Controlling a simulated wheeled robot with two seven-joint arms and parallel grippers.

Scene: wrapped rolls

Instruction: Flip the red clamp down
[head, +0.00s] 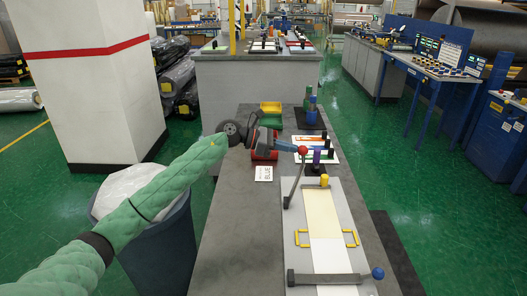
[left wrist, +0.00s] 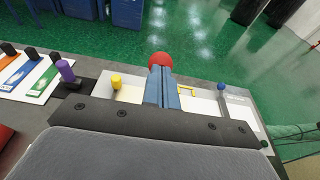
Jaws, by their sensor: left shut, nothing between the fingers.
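The red clamp is a dark lever (head: 293,185) with a red ball knob (head: 303,150) on top. It stands raised, slightly tilted, at the left edge of the grey board (head: 291,262). My left gripper (head: 294,147) reaches in from the left with its blue fingers shut and empty, tips right beside the red knob. In the left wrist view the red knob (left wrist: 161,60) shows just beyond the shut fingertips (left wrist: 161,72). I cannot tell whether they touch. The lever's shaft is hidden there. My right gripper is not in view.
A second clamp with a blue knob (head: 377,273) lies flat across the board's near end. Yellow handles (head: 351,238) and a yellow knob (head: 324,180) are on the board. A card marked BLUE (head: 264,174) lies on the grey table (head: 228,240). A bin (head: 160,245) stands left.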

